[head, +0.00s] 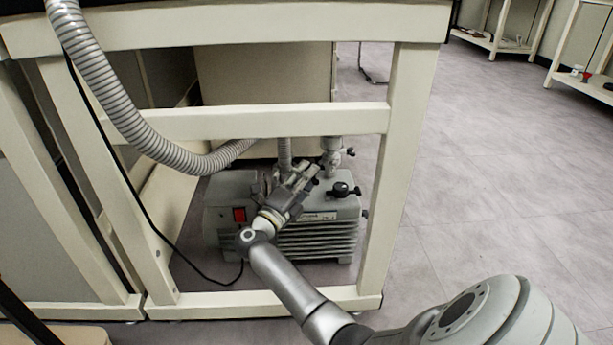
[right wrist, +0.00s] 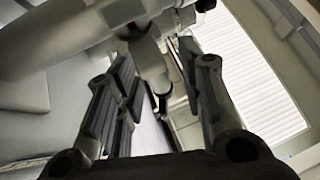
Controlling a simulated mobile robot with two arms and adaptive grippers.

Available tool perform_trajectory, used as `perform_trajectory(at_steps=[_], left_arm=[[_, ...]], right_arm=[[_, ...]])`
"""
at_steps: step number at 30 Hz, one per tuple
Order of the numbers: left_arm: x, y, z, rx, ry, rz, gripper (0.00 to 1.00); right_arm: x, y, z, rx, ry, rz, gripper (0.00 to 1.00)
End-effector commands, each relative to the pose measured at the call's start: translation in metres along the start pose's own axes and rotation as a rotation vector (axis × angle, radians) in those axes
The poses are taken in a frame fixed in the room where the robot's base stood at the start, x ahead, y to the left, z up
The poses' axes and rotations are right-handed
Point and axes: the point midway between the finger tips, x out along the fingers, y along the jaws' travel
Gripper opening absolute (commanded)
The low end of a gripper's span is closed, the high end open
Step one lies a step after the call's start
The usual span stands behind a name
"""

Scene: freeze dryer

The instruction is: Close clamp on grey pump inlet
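The grey pump (head: 325,243) sits on the floor inside the bench frame, with a red switch on its front. A metal fitting (head: 332,158) stands on top of it, with a small dark-tipped clamp part (head: 349,152) at its right side. My right gripper (head: 304,174) is over the pump top, just left of and in front of the fitting. In the right wrist view its fingers (right wrist: 158,90) are apart, with a pale pipe part (right wrist: 150,62) showing between or beyond them. I cannot tell whether they touch it or whether the clamp is open. My left gripper is not in view.
The bench's pale crossbar (head: 240,122) and right leg (head: 403,170) border the opening my right arm reaches through. A ribbed grey hose (head: 115,105) curves down behind the crossbar. A black cable (head: 150,222) hangs at left. The floor (head: 500,190) at right is clear.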

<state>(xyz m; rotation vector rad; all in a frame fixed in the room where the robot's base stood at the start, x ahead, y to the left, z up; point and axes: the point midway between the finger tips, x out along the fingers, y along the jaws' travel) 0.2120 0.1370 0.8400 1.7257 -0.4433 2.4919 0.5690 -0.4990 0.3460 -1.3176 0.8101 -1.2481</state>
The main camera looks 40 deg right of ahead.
Motion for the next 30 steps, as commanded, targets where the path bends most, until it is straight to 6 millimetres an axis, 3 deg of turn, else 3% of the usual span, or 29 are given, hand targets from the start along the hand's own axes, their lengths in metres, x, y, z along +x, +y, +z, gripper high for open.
perform_trajectory(at_steps=[2,10,20,30], left_arm=[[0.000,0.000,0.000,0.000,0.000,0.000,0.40],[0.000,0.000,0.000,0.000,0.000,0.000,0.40],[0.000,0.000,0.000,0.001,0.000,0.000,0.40],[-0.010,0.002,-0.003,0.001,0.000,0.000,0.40]], right_arm=[[0.000,0.000,0.000,0.000,0.000,0.000,0.35],[0.000,0.000,0.000,0.000,0.000,0.000,0.00],[-0.001,0.001,0.001,-0.001,0.012,0.001,0.00],[-0.014,0.001,0.007,-0.034,0.156,-0.021,0.00]])
